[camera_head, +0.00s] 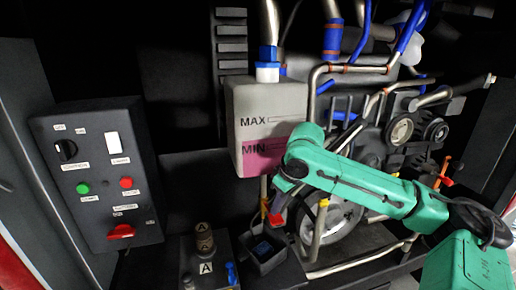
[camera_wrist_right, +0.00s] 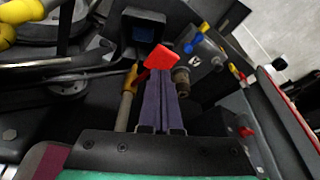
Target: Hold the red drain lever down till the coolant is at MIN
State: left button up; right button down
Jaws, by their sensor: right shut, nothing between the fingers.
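The coolant tank (camera_head: 240,100) is a pale box marked MAX and MIN, with pink coolant in its lower part. The pink surface looks about level with the MIN mark, though my right arm covers part of that side. The red drain lever (camera_head: 277,219) is below the tank; its red paddle also shows in the right wrist view (camera_wrist_right: 162,60). My right gripper (camera_head: 281,205) is shut and empty, its tips at the red paddle. In the right wrist view the paddle overlaps the fingertips (camera_wrist_right: 162,75); contact looks likely but is not certain. My left gripper is not in view.
A dark open container (camera_head: 268,262) stands below the lever. A control box (camera_head: 100,175) with buttons and a red switch is at the left. A block with a brass fitting and blue lever (camera_head: 231,272) is beside the container. Pipes and pulleys (camera_head: 401,130) crowd the right.

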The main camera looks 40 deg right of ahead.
aim_at(277, 219)
jog(key=shift+s+f+b, duration=0.1)
jog(key=shift+f+b, duration=1.4)
jog(key=shift+f, duration=0.65)
dwell(5.8)
